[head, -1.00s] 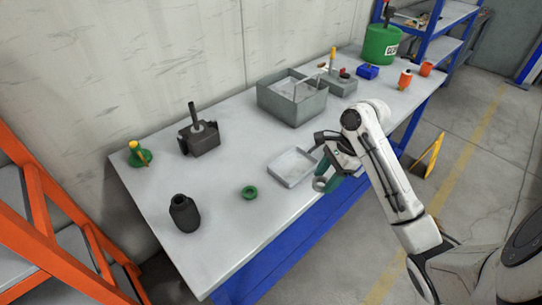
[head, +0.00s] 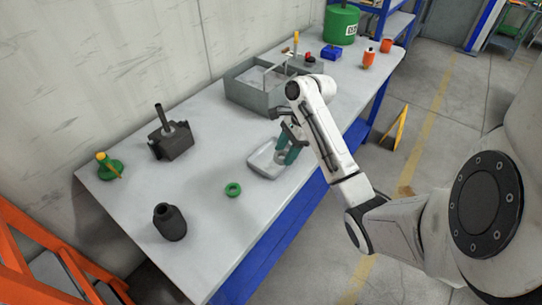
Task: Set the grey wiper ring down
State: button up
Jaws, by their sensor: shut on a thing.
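My gripper (head: 286,155), with teal fingers, is over the right part of a shallow grey tray (head: 255,168) near the front edge of the workbench. It is shut on the grey wiper ring (head: 280,157), which shows only as a small grey patch between the fingers. The fingers hide most of the ring. I cannot tell whether the ring touches the tray floor or is held just above it.
A green ring (head: 233,189) and a black sleeve (head: 169,222) stand left of the tray. A dark screw jack (head: 171,143) and a green part (head: 108,167) are farther left. A grey open box (head: 240,93) stands behind the tray. Bare bench (head: 205,240) lies in front.

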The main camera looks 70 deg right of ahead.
jog(key=shift+w+d+f, duration=0.35)
jog(key=shift+w+f, duration=0.1)
jog(key=shift+w, duration=0.3)
jog(key=b, duration=0.4)
send_over(268, 164)
jog(key=s, duration=0.2)
notch_tip(268, 164, down, 5)
jog(key=shift+d+f, duration=0.15)
jog(key=shift+f, duration=0.05)
jog(key=shift+w+d+f, duration=0.35)
jog(key=shift+w+f, duration=0.15)
jog(key=shift+f, duration=0.15)
jog(key=shift+f+p, duration=0.35)
jog(key=shift+f, duration=1.3)
jog(key=shift+f, duration=0.15)
jog(key=o, duration=1)
